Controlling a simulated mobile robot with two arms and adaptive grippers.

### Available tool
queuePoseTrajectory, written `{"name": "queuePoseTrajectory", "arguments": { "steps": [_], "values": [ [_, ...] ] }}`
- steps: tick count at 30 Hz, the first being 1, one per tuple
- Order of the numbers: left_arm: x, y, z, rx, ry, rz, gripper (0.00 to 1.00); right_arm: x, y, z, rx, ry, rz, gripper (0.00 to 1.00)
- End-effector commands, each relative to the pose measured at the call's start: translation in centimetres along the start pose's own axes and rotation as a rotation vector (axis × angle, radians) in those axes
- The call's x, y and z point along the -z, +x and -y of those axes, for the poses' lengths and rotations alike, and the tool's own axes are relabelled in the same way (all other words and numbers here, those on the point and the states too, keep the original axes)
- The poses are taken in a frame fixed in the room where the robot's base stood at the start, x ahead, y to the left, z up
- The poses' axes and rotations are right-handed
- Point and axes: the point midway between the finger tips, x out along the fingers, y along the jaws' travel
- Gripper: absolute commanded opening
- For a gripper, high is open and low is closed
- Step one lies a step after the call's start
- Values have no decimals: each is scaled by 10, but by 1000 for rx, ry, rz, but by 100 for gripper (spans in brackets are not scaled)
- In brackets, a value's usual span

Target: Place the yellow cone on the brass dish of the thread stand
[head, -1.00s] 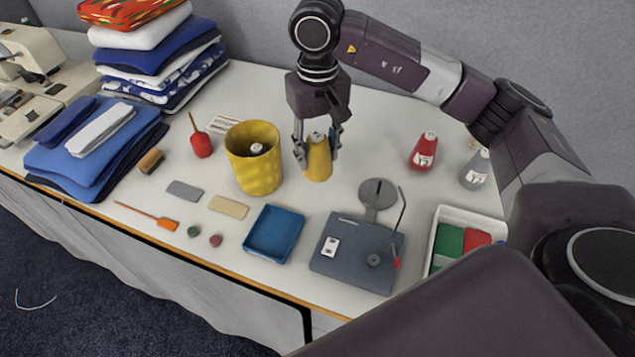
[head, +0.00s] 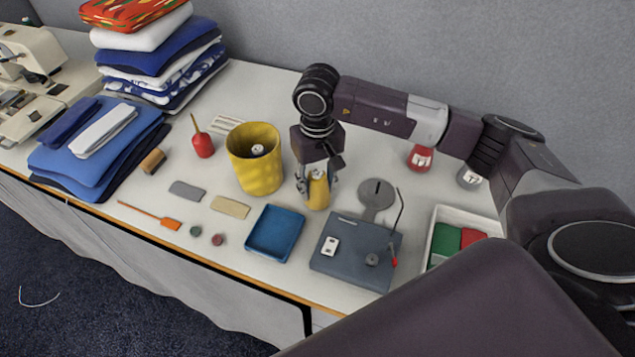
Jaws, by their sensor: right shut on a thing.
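The yellow cone (head: 318,194) is between the fingers of my right gripper (head: 317,183), which is shut on it from above. The cone is upright; whether its base touches the table I cannot tell. The thread stand (head: 345,262) has a dark grey flat base with a thin bent rod and a small knob. A round grey dish with a slot (head: 377,193) adjoins its back edge, to the right of the cone and apart from it; it looks grey rather than brass. My left gripper is not in view.
A yellow bin (head: 256,174) stands close left of the cone. A blue tray (head: 274,247) lies left of the stand, a white box (head: 439,227) right of it. A red cone (head: 420,157) and a grey cone (head: 470,177) stand behind, partly hidden by my arm.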

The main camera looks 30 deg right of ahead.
Motion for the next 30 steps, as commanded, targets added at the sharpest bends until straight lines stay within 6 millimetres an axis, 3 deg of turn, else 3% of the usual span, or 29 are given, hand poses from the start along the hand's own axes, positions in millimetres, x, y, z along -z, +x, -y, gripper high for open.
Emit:
{"name": "queuePoseTrajectory", "arguments": {
  "steps": [3, 4, 8, 20, 23, 30],
  "values": [
    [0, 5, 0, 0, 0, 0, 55, 0, 4, 0, 0, 0, -1, 9],
    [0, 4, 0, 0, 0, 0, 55, 0, 3, 0, 0, 0, 0, 40],
    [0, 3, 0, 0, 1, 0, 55, 0, 2, 0, 0, 1, 0, 54],
    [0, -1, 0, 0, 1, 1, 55, 0, -4, 0, 0, 0, -1, 56],
    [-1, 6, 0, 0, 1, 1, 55, 2, -17, 0, 0, 0, -6, 56],
    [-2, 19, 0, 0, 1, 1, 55, 2, -70, 0, 0, -1, -7, 56]
  ]
}}
